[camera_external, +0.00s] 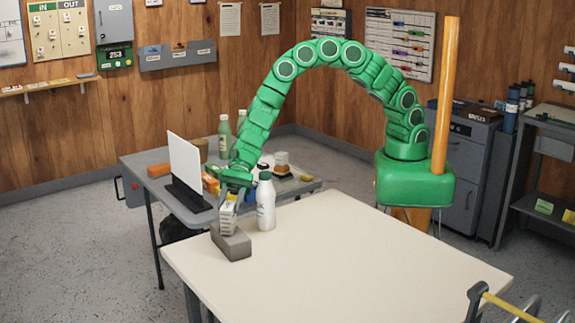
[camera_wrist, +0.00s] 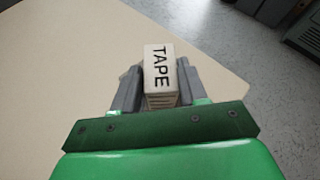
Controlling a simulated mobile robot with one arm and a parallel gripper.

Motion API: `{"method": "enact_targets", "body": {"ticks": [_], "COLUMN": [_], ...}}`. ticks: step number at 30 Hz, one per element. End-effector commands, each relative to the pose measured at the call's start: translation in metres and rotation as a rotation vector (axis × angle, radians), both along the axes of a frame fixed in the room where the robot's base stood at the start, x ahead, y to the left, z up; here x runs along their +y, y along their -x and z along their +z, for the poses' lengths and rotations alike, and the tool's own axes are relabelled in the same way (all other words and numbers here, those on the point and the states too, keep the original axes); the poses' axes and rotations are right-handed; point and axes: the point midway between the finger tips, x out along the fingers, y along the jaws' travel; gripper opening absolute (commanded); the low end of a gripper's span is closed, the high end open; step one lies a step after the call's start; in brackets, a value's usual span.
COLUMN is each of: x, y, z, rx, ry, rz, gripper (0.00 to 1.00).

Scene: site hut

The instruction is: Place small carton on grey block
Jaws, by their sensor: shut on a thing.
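The small carton (camera_external: 228,216) is pale and upright. In the wrist view the carton (camera_wrist: 160,66) shows the word TAPE and sits between the two grey fingers. My gripper (camera_external: 233,190) is shut on it, pointing down near the far left corner of the cream table. The grey block (camera_external: 231,243) lies on that table directly under the carton. The carton's lower end appears at the block's top; I cannot tell whether they touch. In the wrist view the carton and fingers largely hide the block.
A white bottle (camera_external: 266,203) stands close to the right of the carton. The cream table (camera_external: 350,255) is clear to the right. Behind it, a grey table (camera_external: 140,165) holds a white panel (camera_external: 184,165), green bottles (camera_external: 224,136) and other small things.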

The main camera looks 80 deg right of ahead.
Motion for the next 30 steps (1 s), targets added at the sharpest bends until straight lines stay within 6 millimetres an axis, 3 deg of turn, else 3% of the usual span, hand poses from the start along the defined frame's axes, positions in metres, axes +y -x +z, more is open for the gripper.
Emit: {"method": "enact_targets", "body": {"ticks": [7,8,12,24,30], "x": [0.0,0.0,0.0,-0.001,-0.023], "y": [0.0,0.0,0.0,0.0,0.001], "z": [-0.002,-0.002,-0.002,0.001,0.011], "rx": [0.0,0.0,0.0,0.0,0.002], "ry": [0.0,0.0,0.0,0.001,0.001], "rz": [0.0,0.0,0.0,0.0,-0.002], "gripper": [0.13,0.45,0.67,0.68,0.68]}}
